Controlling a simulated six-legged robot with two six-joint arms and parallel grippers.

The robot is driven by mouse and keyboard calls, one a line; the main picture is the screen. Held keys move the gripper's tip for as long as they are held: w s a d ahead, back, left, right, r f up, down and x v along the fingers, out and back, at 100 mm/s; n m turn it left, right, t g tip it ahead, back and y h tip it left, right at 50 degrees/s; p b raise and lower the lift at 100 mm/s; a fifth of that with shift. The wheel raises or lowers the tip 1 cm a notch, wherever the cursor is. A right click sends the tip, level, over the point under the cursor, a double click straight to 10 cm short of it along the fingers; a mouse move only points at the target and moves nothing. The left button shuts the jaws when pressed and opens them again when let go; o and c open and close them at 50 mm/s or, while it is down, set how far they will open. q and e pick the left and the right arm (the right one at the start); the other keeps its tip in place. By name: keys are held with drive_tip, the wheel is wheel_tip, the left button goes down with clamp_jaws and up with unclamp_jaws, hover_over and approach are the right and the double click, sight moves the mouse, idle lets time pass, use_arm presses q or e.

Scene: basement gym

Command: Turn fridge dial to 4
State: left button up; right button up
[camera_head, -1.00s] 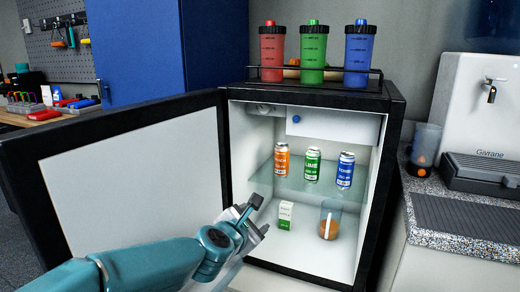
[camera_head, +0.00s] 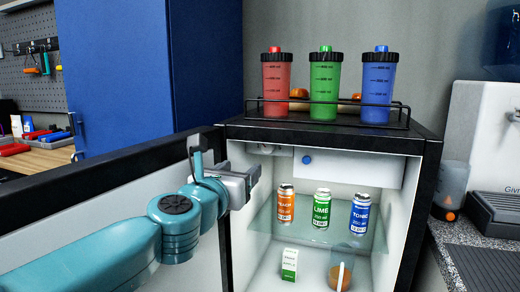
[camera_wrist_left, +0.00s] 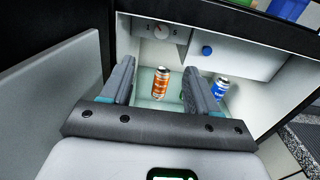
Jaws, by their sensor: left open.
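The open fridge (camera_head: 433,165) has a pale dial (camera_wrist_left: 160,30) on a small panel at its upper left inside. The wrist view shows the dial face with markings, too small to read surely. In the head view the dial panel (camera_head: 262,149) shows only in part, near the gripper. My left gripper (camera_head: 226,168) is open and empty at the fridge opening, between the open door (camera_head: 90,215) and the interior. In the wrist view its two fingers (camera_wrist_left: 158,78) point into the fridge, below the dial and apart from it. My right gripper is not in view.
A freezer flap (camera_head: 350,168) with a blue knob (camera_head: 307,159) is right of the dial. Cans (camera_head: 285,205) stand on the glass shelf below; a carton (camera_head: 289,264) and a cup (camera_head: 341,268) stand lower. Shaker bottles (camera_head: 325,85) stand in a rack on top.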

use_arm(q)
drive_tip(key=p, duration=0.3)
approach(267, 149)
drive_tip(key=p+x, duration=0.1)
drive_tip(key=x, duration=0.1)
drive_tip(key=p+x, duration=0.4)
drive_tip(key=shift+w+d+r, duration=0.1)
drive_tip(key=shift+w+r, duration=0.05)
drive_tip(key=shift+r, duration=0.2)
drive_tip(key=shift+w+d+f+p, duration=0.15)
drive_tip(key=shift+w+p, duration=0.5)
drive_tip(key=shift+p, duration=0.15)
drive_tip(key=shift+w+f, duration=0.15)
drive_tip(key=shift+w, duration=0.1)
